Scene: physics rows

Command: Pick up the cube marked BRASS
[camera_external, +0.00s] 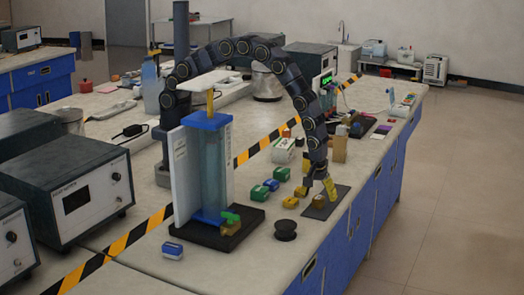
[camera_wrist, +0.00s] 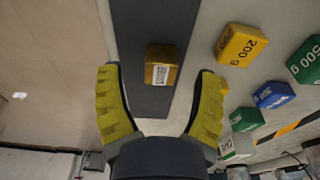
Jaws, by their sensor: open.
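A brass-coloured cube (camera_wrist: 161,74) with a small white label sits on a dark mat (camera_wrist: 150,25) in the wrist view. The label's text is too small to read. My gripper (camera_wrist: 158,72) is open, with one yellow finger to each side of the cube and a gap on both sides. In the external view, my gripper (camera_external: 324,188) points down above the dark mat (camera_external: 338,198) near the bench's right edge. A small golden block shows at the fingertips there, partly hidden.
To the right in the wrist view lie a yellow 200 g block (camera_wrist: 241,45), a green 500 g block (camera_wrist: 306,60) and a blue block (camera_wrist: 273,95). A black spool (camera_external: 285,230) and a clear column (camera_external: 208,165) on a dark base stand nearby. The bench edge is close.

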